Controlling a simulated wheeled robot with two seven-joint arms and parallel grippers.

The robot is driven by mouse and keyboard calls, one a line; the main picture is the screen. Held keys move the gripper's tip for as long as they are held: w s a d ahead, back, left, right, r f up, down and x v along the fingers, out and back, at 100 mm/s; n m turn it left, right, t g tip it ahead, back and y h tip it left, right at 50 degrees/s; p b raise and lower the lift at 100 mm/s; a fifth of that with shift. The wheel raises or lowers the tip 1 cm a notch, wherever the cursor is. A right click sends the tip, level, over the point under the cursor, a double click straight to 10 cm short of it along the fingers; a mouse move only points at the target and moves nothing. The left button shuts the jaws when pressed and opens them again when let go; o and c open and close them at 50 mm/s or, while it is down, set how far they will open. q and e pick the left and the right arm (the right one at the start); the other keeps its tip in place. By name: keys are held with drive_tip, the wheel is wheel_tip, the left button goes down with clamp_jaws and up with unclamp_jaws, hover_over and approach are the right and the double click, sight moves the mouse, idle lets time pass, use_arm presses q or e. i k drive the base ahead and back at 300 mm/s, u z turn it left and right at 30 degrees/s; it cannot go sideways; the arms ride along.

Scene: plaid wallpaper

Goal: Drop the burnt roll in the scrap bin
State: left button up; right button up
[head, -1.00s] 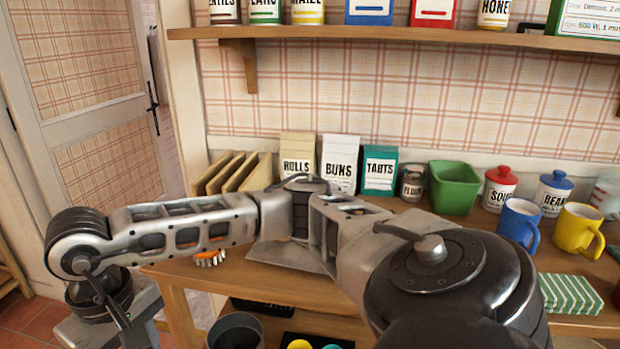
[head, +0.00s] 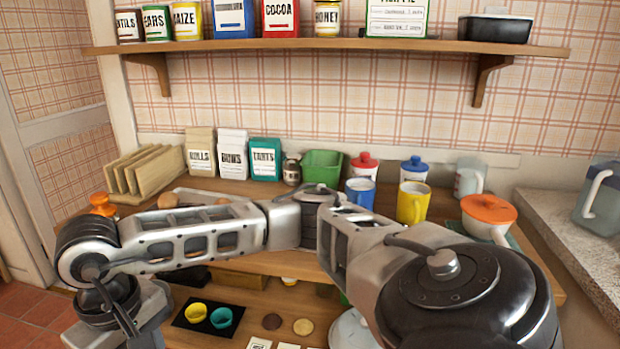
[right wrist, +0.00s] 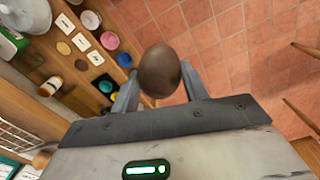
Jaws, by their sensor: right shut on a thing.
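In the right wrist view, my right gripper (right wrist: 160,90) is shut on the burnt roll (right wrist: 160,68), a dark brown rounded lump between its two fingers. The roll is held above red floor tiles, beside wooden shelving. In the head view my right arm reaches across to the left; its fingers and the roll are out of sight. My left gripper is not in view. I cannot make out a scrap bin in the present frames.
A green tub (head: 322,170), blue mug (head: 361,192), yellow mug (head: 412,203) and orange-lidded pan (head: 488,213) stand on the counter. A tray (head: 186,193) is partly behind my arm. The lower shelf holds a yellow cup (head: 196,312) and discs. Floor tiles (right wrist: 225,40) look clear.

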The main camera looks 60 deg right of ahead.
sight(323, 173)
drive_tip(key=z, duration=1.4)
